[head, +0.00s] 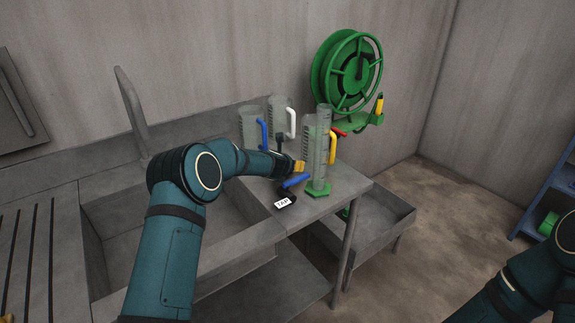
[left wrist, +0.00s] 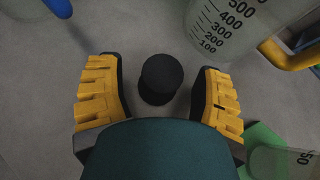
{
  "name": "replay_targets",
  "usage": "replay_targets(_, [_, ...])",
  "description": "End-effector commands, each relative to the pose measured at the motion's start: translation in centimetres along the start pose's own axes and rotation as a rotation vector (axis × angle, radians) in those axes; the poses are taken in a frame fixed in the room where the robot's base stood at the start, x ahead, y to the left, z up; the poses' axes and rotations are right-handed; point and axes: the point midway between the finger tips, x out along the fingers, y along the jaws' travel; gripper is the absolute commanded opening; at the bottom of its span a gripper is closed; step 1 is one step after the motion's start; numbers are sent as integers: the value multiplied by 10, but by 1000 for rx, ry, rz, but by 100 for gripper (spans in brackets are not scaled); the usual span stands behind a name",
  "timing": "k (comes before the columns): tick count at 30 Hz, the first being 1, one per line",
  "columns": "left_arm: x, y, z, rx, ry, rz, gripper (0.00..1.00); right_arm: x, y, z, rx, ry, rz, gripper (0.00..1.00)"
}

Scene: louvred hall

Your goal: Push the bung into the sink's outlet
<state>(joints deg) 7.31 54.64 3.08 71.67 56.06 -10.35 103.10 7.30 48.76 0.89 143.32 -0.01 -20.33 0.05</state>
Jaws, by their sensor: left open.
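The black round bung (left wrist: 161,76) stands on the grey worktop in the left wrist view, between the spread yellow-padded fingers of my left gripper (left wrist: 158,88). The fingers are open, with a gap on both sides of the bung. In the head view my left gripper (head: 291,160) is low over the worktop right of the sink, and I cannot make out the bung there. The sink (head: 125,250) is at the left, partly behind my left arm. Its outlet is not visible. My right arm shows at lower right, its gripper out of view.
Clear measuring jugs (head: 281,112) with coloured handles stand close behind the gripper. A green-footed measuring cylinder (head: 321,150) stands right of it. A blue lever (head: 296,181) with a white tag (head: 282,203) is at the worktop's front. A tap (head: 132,105) rises behind the sink.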

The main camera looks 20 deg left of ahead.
Motion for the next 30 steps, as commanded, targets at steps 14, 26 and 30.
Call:
replay_targets(14, [0, 0, 0, 1, 0, 0, 0, 0, 0, 0, 0, 0, 0, 47])
replay_targets(26, [-4, 0, 7, 1, 0, 0, 0, -7, -2, -1, 0, 0, 0, 47])
replay_targets(30, [-5, 0, 8, 1, 0, 0, 0, -8, -3, -1, 0, 0, 0, 47])
